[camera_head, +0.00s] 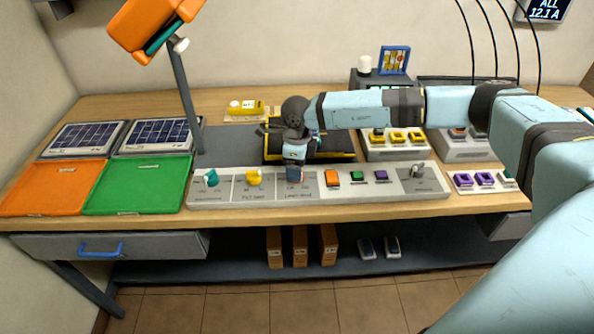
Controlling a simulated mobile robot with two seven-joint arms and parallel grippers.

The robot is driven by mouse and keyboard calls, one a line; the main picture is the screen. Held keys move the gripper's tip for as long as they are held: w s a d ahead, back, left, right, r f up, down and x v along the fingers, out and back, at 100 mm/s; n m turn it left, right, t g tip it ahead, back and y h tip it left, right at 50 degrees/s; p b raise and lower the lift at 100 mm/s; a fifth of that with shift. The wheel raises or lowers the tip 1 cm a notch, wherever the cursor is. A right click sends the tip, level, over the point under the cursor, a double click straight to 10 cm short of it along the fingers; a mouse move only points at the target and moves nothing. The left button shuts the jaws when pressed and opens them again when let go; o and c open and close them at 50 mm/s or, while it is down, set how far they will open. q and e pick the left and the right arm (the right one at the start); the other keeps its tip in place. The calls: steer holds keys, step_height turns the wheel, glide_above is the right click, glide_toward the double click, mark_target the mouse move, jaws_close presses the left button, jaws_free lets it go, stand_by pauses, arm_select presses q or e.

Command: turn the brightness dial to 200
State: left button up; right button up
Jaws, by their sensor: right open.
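A pale control panel (400,190) lies along the front of the wooden bench. It carries a teal dial (211,178), a yellow dial (253,177) and a dark grey dial (417,171). The panel lettering is too small to read surely, so I cannot tell which dial is for brightness. My right gripper (294,175) is open and points down over the section between the yellow dial and the orange button. My left gripper is not in view.
Orange (332,177), green (357,176) and purple (381,176) buttons sit right of my gripper. An orange-headed lamp (150,25) rises at left on a grey post. A green tray (135,190) and orange tray (50,192) lie left. A yellow-edged dark tray (340,155) is behind.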

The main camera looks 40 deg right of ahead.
step_height(320, 180, up, 11)
steer(key=shift+b, duration=0.35)
steer(key=shift+r, duration=0.1)
